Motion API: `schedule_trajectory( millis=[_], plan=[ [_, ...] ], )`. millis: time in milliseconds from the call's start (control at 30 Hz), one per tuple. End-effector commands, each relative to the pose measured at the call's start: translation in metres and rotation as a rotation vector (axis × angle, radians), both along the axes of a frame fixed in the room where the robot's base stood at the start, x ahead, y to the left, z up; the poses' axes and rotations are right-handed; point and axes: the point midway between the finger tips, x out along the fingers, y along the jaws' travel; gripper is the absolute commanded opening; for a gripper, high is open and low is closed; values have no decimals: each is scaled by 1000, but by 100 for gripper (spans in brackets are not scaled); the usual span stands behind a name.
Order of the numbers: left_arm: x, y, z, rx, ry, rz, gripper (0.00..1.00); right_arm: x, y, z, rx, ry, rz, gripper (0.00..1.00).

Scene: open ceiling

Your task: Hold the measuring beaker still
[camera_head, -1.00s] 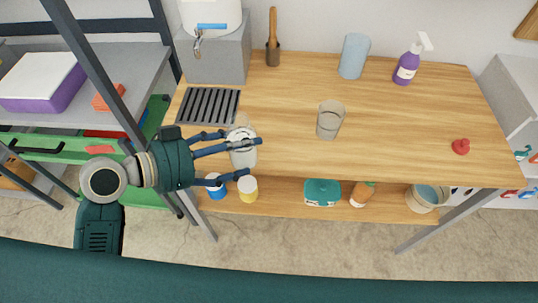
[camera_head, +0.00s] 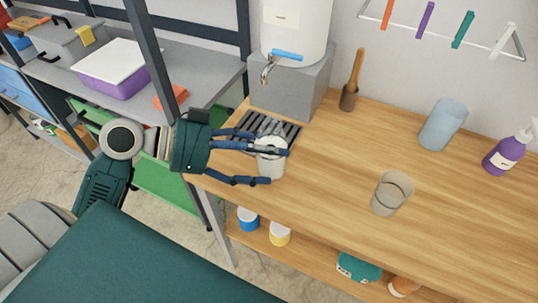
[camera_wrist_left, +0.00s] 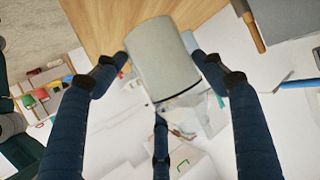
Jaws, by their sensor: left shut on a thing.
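My left gripper (camera_head: 276,167) is shut on a pale measuring beaker (camera_head: 270,162), with its dark blue fingers around the beaker's sides. The beaker is near the table's left front edge, in front of the slatted grate. In the left wrist view the beaker (camera_wrist_left: 163,58) shows a grey body and a clear part, between the fingers. I cannot tell whether the beaker touches the table. My right gripper is not in view.
The dark grate (camera_head: 285,128) lies below the tap (camera_head: 265,72) of a white tank on a grey block. A clear glass (camera_head: 392,195), a blue tumbler (camera_head: 443,125) and a purple spray bottle (camera_head: 505,157) stand further right. The wooden table (camera_head: 330,180) is clear between beaker and glass.

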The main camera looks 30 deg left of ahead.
Motion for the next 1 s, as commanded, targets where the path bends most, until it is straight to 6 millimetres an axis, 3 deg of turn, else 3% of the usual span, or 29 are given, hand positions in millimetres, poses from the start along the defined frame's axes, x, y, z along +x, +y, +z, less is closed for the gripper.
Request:
schedule_trajectory(
  millis=[133, 333, 567, 767, 1000],
  plan=[
    [0, -1, -11, -1, 0, -1, 33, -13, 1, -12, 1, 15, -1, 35],
    [0, -1, -10, -3, -1, 0, 33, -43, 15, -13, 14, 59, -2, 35],
    [0, -4, -9, -3, -1, -10, 33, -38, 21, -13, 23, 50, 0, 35],
    [-4, -32, -9, -1, -1, -102, 33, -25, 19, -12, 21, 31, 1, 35],
    [-13, -86, -9, -1, -2, -279, 33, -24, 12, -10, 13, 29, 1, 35]
  ],
)
